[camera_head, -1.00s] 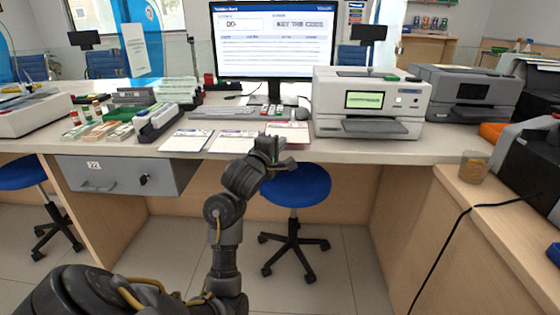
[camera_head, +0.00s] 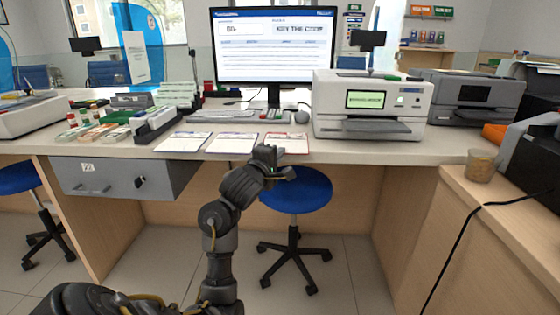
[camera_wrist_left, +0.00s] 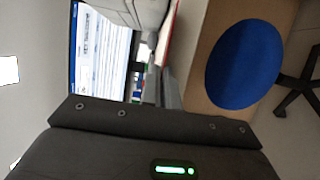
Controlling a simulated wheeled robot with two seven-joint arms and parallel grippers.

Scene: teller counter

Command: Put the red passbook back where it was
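The red-edged passbook (camera_head: 292,144) lies flat on the counter, at the right end of a row of papers below the monitor. My left gripper (camera_head: 267,155) is at the counter's front edge, just in front of the passbook, and hides part of its near left side. In the left wrist view a thin red edge (camera_wrist_left: 172,32) shows beyond the gripper. The fingertips are not clear enough to tell whether they are open or shut. My right gripper is not in view.
Two white sheets (camera_head: 184,142) (camera_head: 231,143) lie left of the passbook. A printer (camera_head: 372,105) stands close on its right, the keyboard (camera_head: 218,117) and mouse (camera_head: 301,118) behind. A blue stool (camera_head: 297,190) is below the counter's front edge.

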